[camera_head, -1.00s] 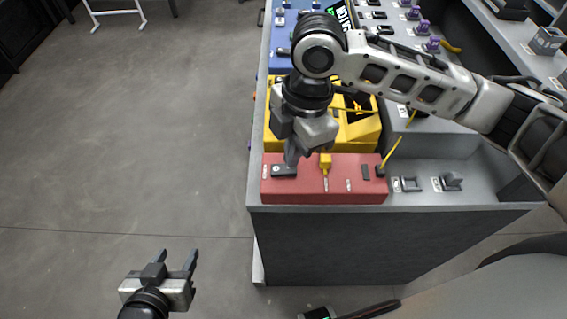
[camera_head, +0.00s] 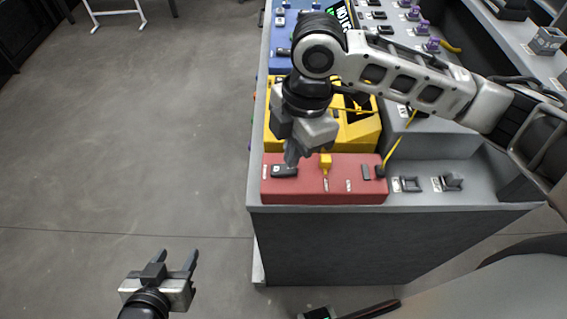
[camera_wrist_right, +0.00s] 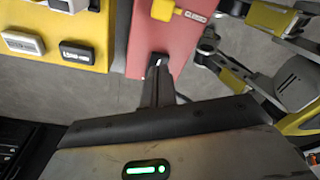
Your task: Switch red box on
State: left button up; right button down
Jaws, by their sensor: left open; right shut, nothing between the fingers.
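The red box (camera_head: 312,192) sits at the near left corner of the grey bench. It carries a dark rocker switch (camera_head: 285,171) at its left, a yellow plug with a cable (camera_head: 325,163) in the middle, and a small dark part (camera_head: 366,172) at its right. My right gripper (camera_head: 290,162) is shut and empty, pointing down with its fingertips at the rocker switch; the fingers partly hide it. In the right wrist view the red box (camera_wrist_right: 172,42) lies beyond the shut fingertips (camera_wrist_right: 158,62). My left gripper (camera_head: 178,262) is open and empty, over the floor at lower left.
A yellow box (camera_head: 365,136) stands directly behind the red box, and a blue box (camera_head: 282,62) is further back. Grey connectors (camera_head: 452,181) sit on the bench to the right. A yellow cable (camera_head: 396,143) runs near my right arm.

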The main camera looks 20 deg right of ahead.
pick_arm(q)
jog(key=shift+f+b, duration=0.25)
jog(key=shift+b, duration=0.05)
pick_arm(e)
jog(key=shift+f, duration=0.95)
dwell(0.5)
jog(key=shift+r+p, duration=0.95)
jog(key=shift+p, duration=0.15)
jog(key=shift+r+p, duration=0.3)
jog(key=shift+p, duration=0.15)
jog(key=shift+r+p, duration=0.7)
jog(key=shift+p, duration=0.15)
notch_tip(320, 180, up, 2)
jog(key=p, duration=0.2)
jog(key=shift+r+p, duration=0.2)
jog(key=shift+p, duration=0.15)
jog(key=shift+r+p, duration=0.3)
jog(key=shift+r, duration=0.15)
pick_arm(q)
jog(key=shift+y, duration=0.3)
jog(key=r, duration=0.1)
jog(key=a+r, duration=0.1)
jog(key=r, duration=0.2)
jog(key=shift+s+a, duration=0.2)
jog(key=shift+a, duration=0.05)
jog(key=shift+s+d+f, duration=0.1)
jog(key=shift+s+f, duration=0.05)
pick_arm(e)
jog(key=shift+s+f, duration=0.1)
